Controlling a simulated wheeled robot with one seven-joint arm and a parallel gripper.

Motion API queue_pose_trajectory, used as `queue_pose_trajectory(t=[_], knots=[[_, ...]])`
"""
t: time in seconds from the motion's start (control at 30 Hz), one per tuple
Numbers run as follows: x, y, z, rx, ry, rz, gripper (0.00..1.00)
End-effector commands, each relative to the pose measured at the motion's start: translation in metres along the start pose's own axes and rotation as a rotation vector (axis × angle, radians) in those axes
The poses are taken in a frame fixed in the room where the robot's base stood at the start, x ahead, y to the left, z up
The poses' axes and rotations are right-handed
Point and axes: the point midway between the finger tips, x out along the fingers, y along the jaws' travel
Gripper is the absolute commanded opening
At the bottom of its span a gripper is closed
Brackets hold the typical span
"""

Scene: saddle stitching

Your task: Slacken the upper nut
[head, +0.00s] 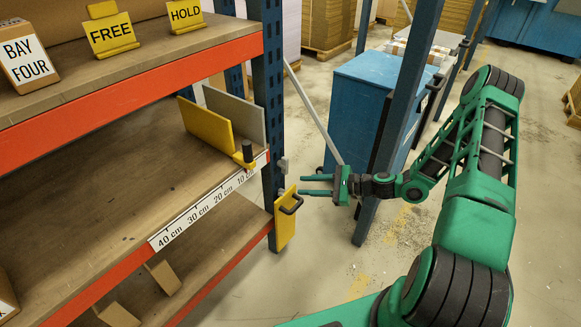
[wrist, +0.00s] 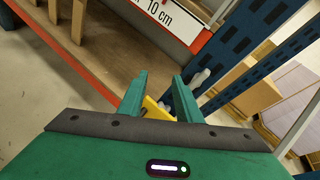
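A small light grey piece (head: 283,165), which looks like the upper nut, sticks out of the blue rack post above a yellow plate (head: 285,228) with a black handle. In the wrist view a pale piece (wrist: 200,77) shows just right of my right finger; I cannot tell whether it is the same nut. A second fixing near the plate's top is too small to make out. My gripper (head: 302,185) is open and empty, its fingers pointing left at the post, slightly right of and below the grey piece. In the wrist view my gripper (wrist: 160,80) shows a gap between its fingers, with yellow behind.
The blue rack post (head: 272,90) carries wooden shelves with orange beams. A centimetre scale (head: 205,205) runs along the middle beam. A blue cabinet (head: 355,105) stands behind my gripper.

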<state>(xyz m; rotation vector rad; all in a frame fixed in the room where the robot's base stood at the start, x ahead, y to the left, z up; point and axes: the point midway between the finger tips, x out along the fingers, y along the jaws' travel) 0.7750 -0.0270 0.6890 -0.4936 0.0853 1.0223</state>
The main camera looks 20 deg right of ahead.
Motion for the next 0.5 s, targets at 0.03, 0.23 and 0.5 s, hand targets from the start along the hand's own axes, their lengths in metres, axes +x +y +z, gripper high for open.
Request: queue_pose_trajectory(t=[0.03, 0.23, 0.5], knots=[[0.004, -0.004, -0.007, 0.071, -0.033, -0.059, 0.31], [0.008, -0.029, -0.023, 0.303, -0.150, -0.264, 0.31], [0.004, -0.046, -0.037, 0.455, -0.228, -0.397, 0.31]])
